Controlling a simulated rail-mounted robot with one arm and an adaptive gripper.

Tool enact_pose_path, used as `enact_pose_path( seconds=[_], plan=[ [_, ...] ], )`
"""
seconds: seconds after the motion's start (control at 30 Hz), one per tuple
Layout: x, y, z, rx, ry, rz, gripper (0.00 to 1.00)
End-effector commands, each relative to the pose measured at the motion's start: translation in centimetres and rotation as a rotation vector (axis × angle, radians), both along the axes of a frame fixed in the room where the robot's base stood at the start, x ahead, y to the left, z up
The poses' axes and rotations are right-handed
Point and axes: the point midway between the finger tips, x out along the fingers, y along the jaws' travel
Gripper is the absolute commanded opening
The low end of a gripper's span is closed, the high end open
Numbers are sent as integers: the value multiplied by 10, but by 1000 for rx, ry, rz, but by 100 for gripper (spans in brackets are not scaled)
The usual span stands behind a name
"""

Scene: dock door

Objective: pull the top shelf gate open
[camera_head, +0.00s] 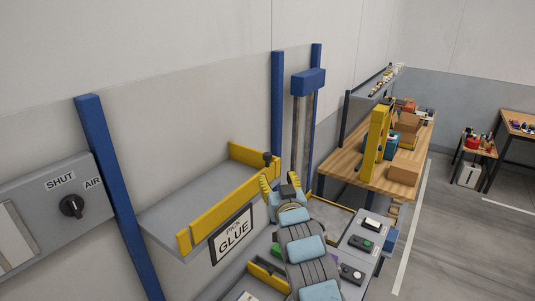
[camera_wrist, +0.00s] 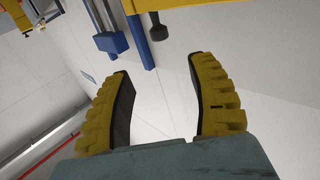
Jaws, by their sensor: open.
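The top shelf (camera_head: 175,212) is a grey board between blue posts. A long yellow gate (camera_head: 222,208) stands along its front edge, and a yellow board (camera_head: 250,154) closes its far end. A dark knob (camera_head: 267,157) stands at the gate's far right end; it also shows at the top of the wrist view (camera_wrist: 157,28), beside a yellow strip (camera_wrist: 205,4). My gripper (camera_head: 281,181) is just in front of the knob, apart from it. In the wrist view, my gripper's yellow fingers (camera_wrist: 160,68) are spread with nothing between them.
A "PICK GLUE" sign (camera_head: 232,236) hangs below the gate. A lower bin with yellow edging (camera_head: 268,276) is under my arm. A blue-topped column (camera_head: 308,82) rises behind my gripper. A control box (camera_head: 368,240) and wooden workbench (camera_head: 345,165) stand right.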

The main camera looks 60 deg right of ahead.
Motion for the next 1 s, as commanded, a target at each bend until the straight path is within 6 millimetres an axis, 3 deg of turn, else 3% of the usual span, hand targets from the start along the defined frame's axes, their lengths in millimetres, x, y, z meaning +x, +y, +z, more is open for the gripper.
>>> enact_pose_path(
  seconds=[1.0],
  plan=[
    [65, -78, 2, 1, 0, 1, 58]
  ],
)
